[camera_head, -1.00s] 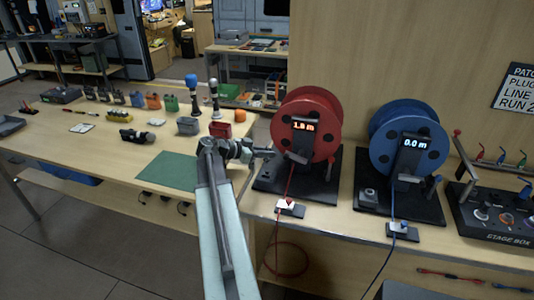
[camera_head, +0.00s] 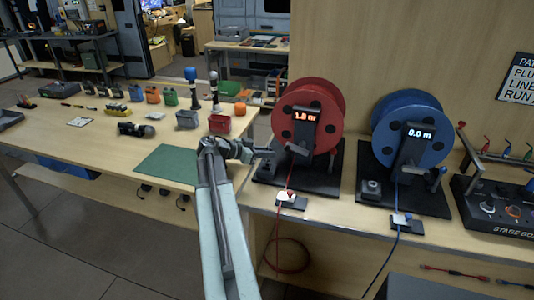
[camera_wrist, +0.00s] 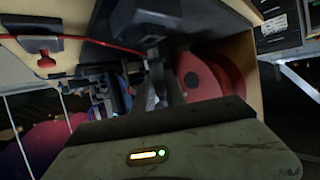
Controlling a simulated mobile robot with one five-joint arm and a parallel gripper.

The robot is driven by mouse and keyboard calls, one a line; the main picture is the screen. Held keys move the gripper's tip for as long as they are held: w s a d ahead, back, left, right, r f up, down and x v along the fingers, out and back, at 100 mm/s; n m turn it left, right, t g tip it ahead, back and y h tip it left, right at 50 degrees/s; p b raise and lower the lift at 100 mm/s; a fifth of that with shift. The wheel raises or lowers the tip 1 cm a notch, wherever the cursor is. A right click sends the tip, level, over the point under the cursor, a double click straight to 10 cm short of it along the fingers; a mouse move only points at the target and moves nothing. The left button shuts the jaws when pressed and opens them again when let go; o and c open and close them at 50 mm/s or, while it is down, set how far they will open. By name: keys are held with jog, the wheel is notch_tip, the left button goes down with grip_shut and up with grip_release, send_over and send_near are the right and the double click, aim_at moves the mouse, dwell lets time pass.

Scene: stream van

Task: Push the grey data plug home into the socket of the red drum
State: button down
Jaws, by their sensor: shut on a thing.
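The red drum (camera_head: 329,105) stands upright on a black base at the left of the side bench, with a lit orange readout on its post. My gripper (camera_head: 268,152) is at the drum's lower left, close to the post. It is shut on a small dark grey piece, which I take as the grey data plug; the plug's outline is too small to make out. The socket is hidden or too small to tell. In the wrist view the red drum (camera_wrist: 203,76) lies beyond my dark fingers (camera_wrist: 160,88), and whether the plug touches the socket cannot be told.
A blue drum (camera_head: 437,125) reading 0.0 m stands to the right, then a stage box (camera_head: 495,208). A red cable runs down to a white clamp (camera_head: 291,200) at the bench edge. The left table bears a green mat (camera_head: 167,163) and a red box (camera_head: 219,124).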

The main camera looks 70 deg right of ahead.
jog(key=shift+f+b, duration=1.2)
jog(key=shift+f, duration=0.05)
jog(key=c, duration=1.3)
grip_release()
jog(key=p+v, duration=0.3)
jog(key=v, duration=0.5)
